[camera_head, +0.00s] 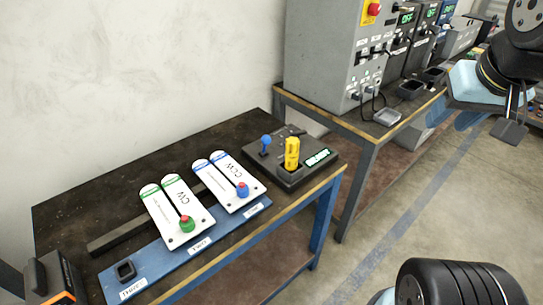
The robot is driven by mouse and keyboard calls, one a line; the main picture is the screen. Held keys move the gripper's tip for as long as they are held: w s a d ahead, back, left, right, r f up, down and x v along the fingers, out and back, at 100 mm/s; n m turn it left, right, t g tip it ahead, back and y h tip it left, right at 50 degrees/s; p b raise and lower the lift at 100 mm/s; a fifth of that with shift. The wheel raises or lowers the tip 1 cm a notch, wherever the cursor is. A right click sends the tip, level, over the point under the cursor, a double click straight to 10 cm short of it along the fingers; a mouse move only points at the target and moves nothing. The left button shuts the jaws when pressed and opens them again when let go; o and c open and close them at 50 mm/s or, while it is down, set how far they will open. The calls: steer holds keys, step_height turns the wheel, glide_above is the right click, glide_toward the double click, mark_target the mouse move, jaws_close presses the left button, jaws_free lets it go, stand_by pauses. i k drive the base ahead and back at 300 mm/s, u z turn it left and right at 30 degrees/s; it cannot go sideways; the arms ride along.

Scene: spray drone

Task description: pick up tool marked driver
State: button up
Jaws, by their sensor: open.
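No marking reading "driver" can be made out in this view. A yellow-handled tool (292,153) stands upright in a black box (290,178) with a green-lit display, at the right end of the near bench. A small blue-topped stick (265,143) stands at its left. A black and orange device (48,280) is cut off at the lower left. My gripper (510,130) is at the upper right, partly cut off, open and well away from the near bench. Nothing shows between its fingers.
On the near bench (110,175), a blue strip (170,262) carries labels and a black square socket (125,270). A second bench behind holds grey control boxes (325,55). Floor at right is open.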

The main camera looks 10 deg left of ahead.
mark_target(293, 145)
steer(key=z, duration=0.95)
steer(key=i, duration=0.1)
steer(key=u, duration=2.85)
steer(key=k, duration=0.7)
steer(key=z, duration=0.65)
steer(key=i, duration=0.95)
steer(key=z, duration=0.15)
